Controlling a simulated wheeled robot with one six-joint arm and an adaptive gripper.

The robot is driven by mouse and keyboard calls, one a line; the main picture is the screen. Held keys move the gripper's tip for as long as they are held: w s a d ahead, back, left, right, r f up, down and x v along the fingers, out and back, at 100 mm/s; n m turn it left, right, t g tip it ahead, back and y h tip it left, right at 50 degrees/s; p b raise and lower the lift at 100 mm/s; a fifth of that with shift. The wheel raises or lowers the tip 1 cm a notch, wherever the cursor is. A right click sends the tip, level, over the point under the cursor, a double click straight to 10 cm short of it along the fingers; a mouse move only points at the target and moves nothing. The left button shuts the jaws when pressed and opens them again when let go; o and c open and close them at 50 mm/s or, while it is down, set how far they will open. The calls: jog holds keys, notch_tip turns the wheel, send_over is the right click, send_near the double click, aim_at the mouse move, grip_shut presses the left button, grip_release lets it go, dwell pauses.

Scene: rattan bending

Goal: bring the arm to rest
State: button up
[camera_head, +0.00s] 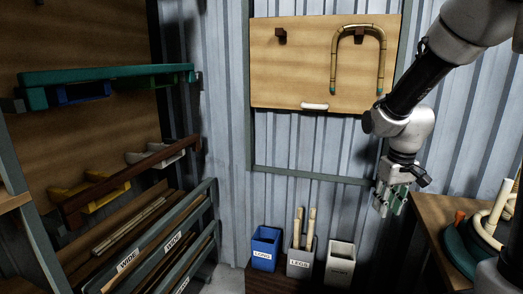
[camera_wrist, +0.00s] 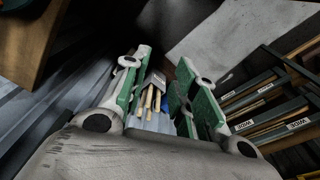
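My gripper (camera_head: 390,203) hangs below my arm at the right of the head view, in front of the corrugated wall and left of the workbench. In the wrist view, its two green-padded fingers (camera_wrist: 164,62) stand apart with nothing held between them. The light bins seen through that gap are well beyond the fingertips. The gripper touches nothing that I can see. A bent rattan hoop (camera_head: 358,33) hangs upside down, U-end up, on a peg of the wooden board (camera_head: 300,75).
A blue bin (camera_head: 265,249), a grey bin (camera_head: 299,262) holding rattan poles (camera_head: 305,225) and a pale bin (camera_head: 340,262) stand below the board. Racks (camera_head: 160,240) and shelves fill the left. A workbench (camera_head: 440,215) with a green round fixture (camera_head: 462,250) is at the right.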

jog(key=s+d+r+m+t, duration=0.1)
jog(key=s+r, duration=0.5)
jog(key=s, duration=0.3)
jog(key=s+d+r+m+t, duration=0.1)
jog(key=s+r+t, duration=0.1)
jog(key=s+r, duration=0.5)
jog(key=s, duration=0.3)
jog(key=shift+s, duration=0.15)
